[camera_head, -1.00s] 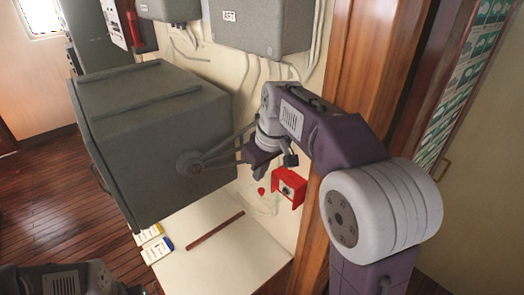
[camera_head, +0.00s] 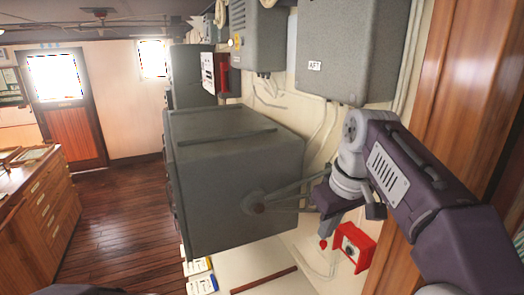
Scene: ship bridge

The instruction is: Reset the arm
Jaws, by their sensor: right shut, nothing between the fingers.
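My right arm comes in from the lower right. Its gripper (camera_head: 322,196) is shut and empty. A red box with a round black-and-white face (camera_head: 352,246) is on the wall just below the gripper. My left gripper is not in view; only a dark edge, perhaps of my own body, shows at the bottom left.
A white shelf (camera_head: 240,268) with a brown strip (camera_head: 264,280) lies below the grey box. A wooden post (camera_head: 470,100) stands close to my right arm. Grey wall boxes (camera_head: 345,50) hang above. Open wooden floor (camera_head: 115,225) and a drawer cabinet (camera_head: 45,205) are at left.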

